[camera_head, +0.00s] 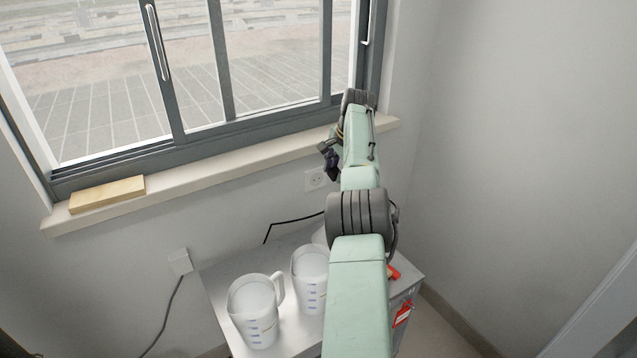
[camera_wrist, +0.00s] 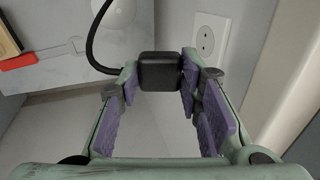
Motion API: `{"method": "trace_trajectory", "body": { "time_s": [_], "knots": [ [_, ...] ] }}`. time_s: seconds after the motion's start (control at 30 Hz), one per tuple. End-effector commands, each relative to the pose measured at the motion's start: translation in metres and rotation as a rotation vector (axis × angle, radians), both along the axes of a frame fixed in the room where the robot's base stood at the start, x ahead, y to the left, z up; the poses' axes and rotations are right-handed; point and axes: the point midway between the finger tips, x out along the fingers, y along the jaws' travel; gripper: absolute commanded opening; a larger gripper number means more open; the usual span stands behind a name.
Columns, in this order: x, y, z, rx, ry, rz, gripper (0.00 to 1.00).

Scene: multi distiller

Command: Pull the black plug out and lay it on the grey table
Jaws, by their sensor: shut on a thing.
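The black plug (camera_wrist: 163,70) is between the fingertips of my gripper (camera_wrist: 160,82) in the wrist view, and my gripper is shut on it. Its black cord (camera_wrist: 92,45) curves away to the upper left. The white wall socket (camera_wrist: 207,40) is beside the plug with its holes bare, so the plug is out of it. In the head view my gripper (camera_head: 331,160) is close to the wall near the socket (camera_head: 316,180); the plug cannot be made out there. The grey table (camera_head: 215,285) is below, partly hidden by my arm.
Two white measuring jugs (camera_head: 255,310) (camera_head: 310,280) stand on the table. A wrench (camera_wrist: 65,50) and a red-handled tool (camera_wrist: 18,62) show in the wrist view. The window sill (camera_head: 230,172) juts out above the socket and bears a wooden block (camera_head: 107,194).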

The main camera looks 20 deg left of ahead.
Motion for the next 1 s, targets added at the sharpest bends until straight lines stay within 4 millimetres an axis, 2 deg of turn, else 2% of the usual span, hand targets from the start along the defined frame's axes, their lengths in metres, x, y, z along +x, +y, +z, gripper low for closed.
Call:
{"method": "trace_trajectory", "body": {
  "time_s": [1.0],
  "knots": [
    [-0.0093,0.0085,-0.0033,0.0,0.0,0.001,0.0]
  ]
}}
